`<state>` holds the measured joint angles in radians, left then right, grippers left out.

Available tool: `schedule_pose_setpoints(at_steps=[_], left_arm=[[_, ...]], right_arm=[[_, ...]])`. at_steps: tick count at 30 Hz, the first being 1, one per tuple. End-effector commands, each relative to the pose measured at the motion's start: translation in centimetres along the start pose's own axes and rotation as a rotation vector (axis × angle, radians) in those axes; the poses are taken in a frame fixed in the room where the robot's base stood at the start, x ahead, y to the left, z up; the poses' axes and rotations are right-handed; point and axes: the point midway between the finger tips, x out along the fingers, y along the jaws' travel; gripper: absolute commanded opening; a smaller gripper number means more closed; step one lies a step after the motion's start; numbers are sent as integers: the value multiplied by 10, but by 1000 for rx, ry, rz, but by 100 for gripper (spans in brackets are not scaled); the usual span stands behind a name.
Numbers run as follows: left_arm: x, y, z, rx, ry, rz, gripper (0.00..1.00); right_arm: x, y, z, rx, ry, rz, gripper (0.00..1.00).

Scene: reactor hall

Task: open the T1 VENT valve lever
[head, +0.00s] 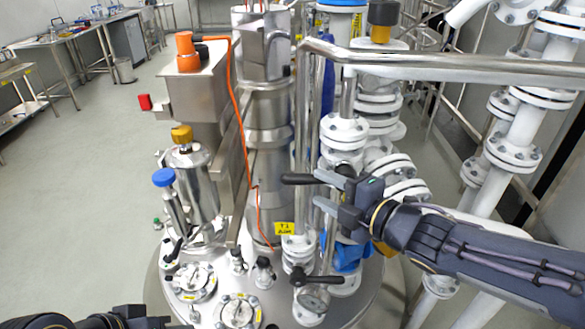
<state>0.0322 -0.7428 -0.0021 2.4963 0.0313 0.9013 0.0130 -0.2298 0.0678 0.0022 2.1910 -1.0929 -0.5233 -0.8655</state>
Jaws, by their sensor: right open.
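A yellow label (284,228) stands on the reactor top; it seems to read T1, but the second line is too small to read surely. Just above and right of it, a black lever (298,179) points left on the white flanged piping. A second black lever (318,280) lies lower, in front of the label. I cannot tell which one is the T1 VENT lever. My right gripper (320,190) is open, its fingers pointing left; the upper finger overlaps the right end of the upper lever, and contact is unclear. My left gripper (148,320) shows only partly at the bottom edge.
A steel rail (450,66) crosses above my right gripper. White flanged pipes (345,130) stand close behind it, and a blue valve part (347,256) is below. The floor (75,180) at left is clear.

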Motion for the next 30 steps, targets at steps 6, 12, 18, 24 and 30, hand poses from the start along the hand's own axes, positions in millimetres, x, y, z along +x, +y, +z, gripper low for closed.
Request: schedule_pose_setpoints(at_steps=[6,12,18,24,30], left_arm=[[1,0,1,0,0,0,36],[-1,0,0,0,0,0,36],[-1,0,-1,0,0,0,36],[-1,0,0,0,0,0,36],[-1,0,0,0,0,0,36]], right_arm=[[35,-1,-1,4,2,-2,42],[61,0,0,5,-1,-1,42],[70,0,0,5,-3,0,42],[70,0,1,5,-4,0,42],[70,0,1,5,-4,0,16]])
